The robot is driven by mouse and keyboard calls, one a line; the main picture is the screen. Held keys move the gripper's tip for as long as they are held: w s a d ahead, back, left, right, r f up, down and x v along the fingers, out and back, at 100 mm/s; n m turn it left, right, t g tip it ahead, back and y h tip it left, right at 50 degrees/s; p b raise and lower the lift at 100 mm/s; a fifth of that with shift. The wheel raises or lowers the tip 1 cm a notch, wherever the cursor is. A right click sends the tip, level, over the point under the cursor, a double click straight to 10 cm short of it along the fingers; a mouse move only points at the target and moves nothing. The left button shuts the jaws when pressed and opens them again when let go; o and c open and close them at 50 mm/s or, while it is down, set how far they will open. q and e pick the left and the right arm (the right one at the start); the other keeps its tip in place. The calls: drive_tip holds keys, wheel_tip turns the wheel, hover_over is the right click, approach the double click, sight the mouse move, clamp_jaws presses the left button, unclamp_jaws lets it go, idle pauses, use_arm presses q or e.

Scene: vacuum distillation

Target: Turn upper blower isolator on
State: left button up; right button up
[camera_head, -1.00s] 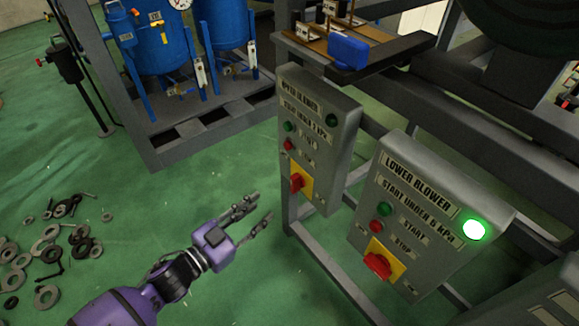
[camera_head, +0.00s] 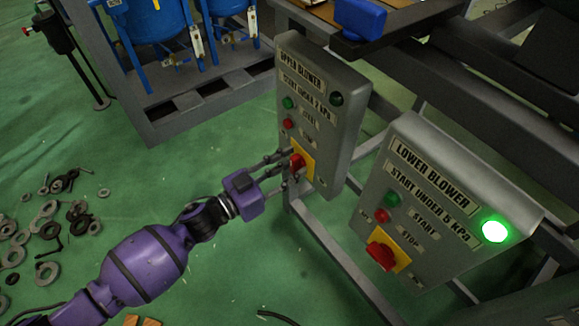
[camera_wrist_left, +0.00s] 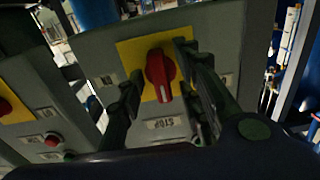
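The upper blower box (camera_head: 322,110) is a grey panel with a label, a green and a red button and an unlit dark green lamp (camera_head: 336,99). Its isolator is a red rotary knob (camera_head: 297,161) on a yellow plate low on the panel. In the left wrist view the red knob (camera_wrist_left: 160,74) sits between the two fingers. My left gripper (camera_head: 284,168) is open at the knob, one finger on each side; I cannot tell whether either finger touches it. My right gripper is not in view.
The lower blower box (camera_head: 418,205) stands to the right, with its green lamp (camera_head: 495,231) lit and its own red knob (camera_head: 381,255). Blue tanks (camera_head: 150,20) stand on a grey frame behind. Loose rings and washers (camera_head: 50,225) lie on the green floor at the left.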

use_arm(q)
drive_tip(key=shift+c, duration=0.4)
clamp_jaws()
